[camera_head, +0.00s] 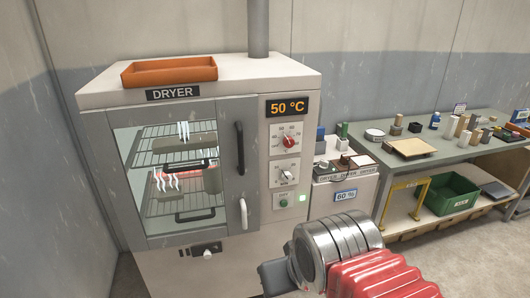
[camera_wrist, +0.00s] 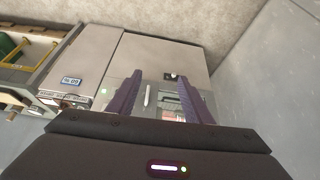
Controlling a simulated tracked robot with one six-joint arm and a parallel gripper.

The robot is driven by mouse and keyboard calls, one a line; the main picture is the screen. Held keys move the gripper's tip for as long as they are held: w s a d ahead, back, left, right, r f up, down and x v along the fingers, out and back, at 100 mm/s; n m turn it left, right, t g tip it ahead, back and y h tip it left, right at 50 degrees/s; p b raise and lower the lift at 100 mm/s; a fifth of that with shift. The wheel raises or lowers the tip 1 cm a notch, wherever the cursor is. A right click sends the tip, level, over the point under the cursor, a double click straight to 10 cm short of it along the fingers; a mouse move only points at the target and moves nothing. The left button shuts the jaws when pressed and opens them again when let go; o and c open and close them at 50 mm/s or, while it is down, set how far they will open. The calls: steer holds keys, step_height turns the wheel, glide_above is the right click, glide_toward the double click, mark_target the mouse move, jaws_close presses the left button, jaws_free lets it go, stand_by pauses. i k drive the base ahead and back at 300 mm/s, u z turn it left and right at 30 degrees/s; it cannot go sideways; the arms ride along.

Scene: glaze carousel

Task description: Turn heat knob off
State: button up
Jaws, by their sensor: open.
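The heat knob (camera_head: 289,142) is a red knob on a white dial, under the orange "50 °C" display (camera_head: 288,107) on the right side of the dryer front (camera_head: 225,260). A second dial with a pale knob (camera_head: 287,175) sits below it. Under that are a green button (camera_head: 283,202) and a lit green lamp (camera_head: 303,197). In the wrist view my gripper (camera_wrist: 156,84) is open and empty, its two dark purple fingers pointing at the dryer's lower front, apart from it. The heat knob cannot be made out there. In the head view my arm is at lower right.
The dryer door (camera_head: 180,175) is closed, with steaming pieces on racks behind glass. A dark door handle (camera_head: 240,148) and a pale latch (camera_head: 243,213) stick out left of the dials. A low cabinet (camera_head: 342,193) and a workbench (camera_head: 450,150) stand right.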

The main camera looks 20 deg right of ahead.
mark_target(288, 141)
steer(key=u, duration=1.1)
steer(key=i, duration=0.35)
steer(key=z, duration=0.15)
